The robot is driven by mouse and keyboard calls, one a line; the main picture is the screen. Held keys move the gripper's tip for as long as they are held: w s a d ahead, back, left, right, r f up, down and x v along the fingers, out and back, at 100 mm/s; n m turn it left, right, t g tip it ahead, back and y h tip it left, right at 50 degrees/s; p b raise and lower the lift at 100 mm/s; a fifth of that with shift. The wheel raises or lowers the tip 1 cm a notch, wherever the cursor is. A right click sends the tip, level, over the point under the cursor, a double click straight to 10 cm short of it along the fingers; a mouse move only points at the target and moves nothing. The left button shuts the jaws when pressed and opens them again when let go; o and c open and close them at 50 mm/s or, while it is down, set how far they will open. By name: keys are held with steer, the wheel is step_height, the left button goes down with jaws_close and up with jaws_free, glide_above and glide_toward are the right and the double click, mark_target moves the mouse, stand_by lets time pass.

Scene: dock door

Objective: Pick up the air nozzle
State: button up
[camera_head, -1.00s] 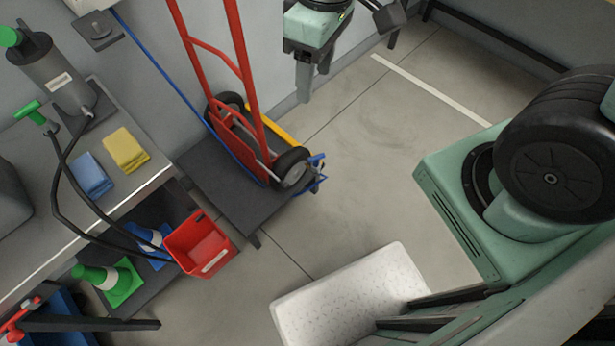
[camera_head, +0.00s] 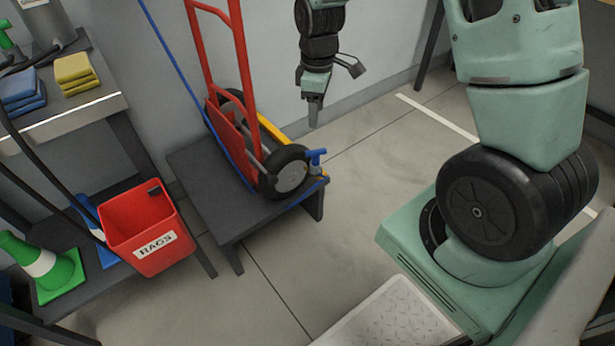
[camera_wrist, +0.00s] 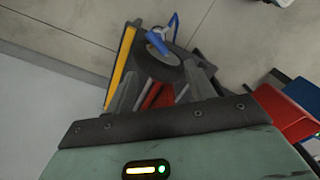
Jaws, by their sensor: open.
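A blue nozzle (camera_head: 316,158), which I take to be the air nozzle, is at the front right of the low dark bench, beside the hand truck's wheel. It also shows in the wrist view (camera_wrist: 157,44), beyond the fingers near the black wheel. A blue hose (camera_head: 176,55) runs down the wall towards the hand truck. My gripper (camera_head: 314,113) hangs in the air above and behind the bench, fingers down, apart from the nozzle. In the wrist view its open fingers (camera_wrist: 163,88) have nothing held between them.
The red hand truck (camera_head: 240,80) stands on the low dark bench (camera_head: 215,205), close to my gripper. A red rags bin (camera_head: 148,225) and a green cone (camera_head: 52,268) are at left, below the workbench (camera_head: 75,115).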

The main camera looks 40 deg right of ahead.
mark_target(316, 151)
step_height(316, 151, down, 13)
steer(key=b, duration=0.4)
steer(key=shift+d+r+b, duration=0.1)
steer(key=shift+r+b, duration=0.05)
steer(key=shift+b, duration=0.2)
step_height(316, 151, down, 5)
steer(key=b, duration=0.3)
steer(key=shift+w+d, duration=0.1)
steer(key=shift+w, duration=0.05)
jaws_close()
